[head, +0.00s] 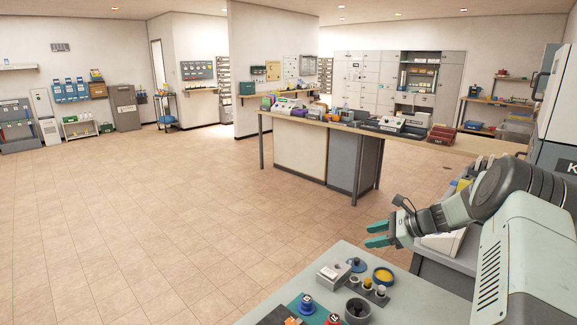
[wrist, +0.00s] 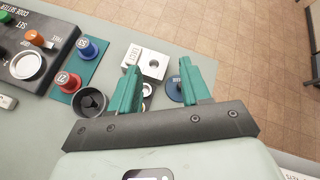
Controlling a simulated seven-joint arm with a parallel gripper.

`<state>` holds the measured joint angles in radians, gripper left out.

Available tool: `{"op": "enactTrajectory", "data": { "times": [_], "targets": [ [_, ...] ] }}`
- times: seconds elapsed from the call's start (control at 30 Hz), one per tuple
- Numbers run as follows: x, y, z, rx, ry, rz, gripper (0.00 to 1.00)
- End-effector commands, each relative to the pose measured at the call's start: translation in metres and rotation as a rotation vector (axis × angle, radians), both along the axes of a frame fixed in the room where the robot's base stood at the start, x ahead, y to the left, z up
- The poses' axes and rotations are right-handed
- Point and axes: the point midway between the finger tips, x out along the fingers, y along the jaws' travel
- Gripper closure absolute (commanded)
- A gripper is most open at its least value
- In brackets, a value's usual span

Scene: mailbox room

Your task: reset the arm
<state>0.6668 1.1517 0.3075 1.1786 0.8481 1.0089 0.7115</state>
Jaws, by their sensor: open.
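My gripper (head: 377,235) is at the right of the head view, raised over the far edge of the near table, with green fingers. In the wrist view my gripper (wrist: 158,82) has its two fingers apart with nothing held between them. Below it on the table (head: 335,262) are a white block with a round hole (wrist: 146,62) and a blue round piece (wrist: 175,90). Part of what lies under the fingers is hidden.
The near table also holds a yellow-topped round piece (head: 383,275), a dark cup (wrist: 91,101), blue (wrist: 89,49) and red (wrist: 69,81) knobs, and a dark control box (wrist: 35,45). A long counter (head: 290,113) stands behind. The tiled floor (head: 150,220) at left is clear.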

Motion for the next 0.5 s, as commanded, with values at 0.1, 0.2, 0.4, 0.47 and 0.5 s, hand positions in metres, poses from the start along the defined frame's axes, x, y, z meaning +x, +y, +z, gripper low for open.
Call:
{"op": "enactTrajectory", "data": {
  "times": [0.1,0.2,0.4,0.47,0.5],
  "targets": [
    [-0.017,0.038,0.060,-0.177,-0.061,0.193,0.53],
    [-0.039,0.065,0.103,-0.317,-0.113,0.342,0.53],
    [-0.101,0.108,0.180,-0.579,-0.216,0.624,0.53],
    [-0.123,0.118,0.201,-0.652,-0.249,0.702,0.53],
    [-0.138,0.124,0.214,-0.700,-0.271,0.751,0.53]
  ]
}}
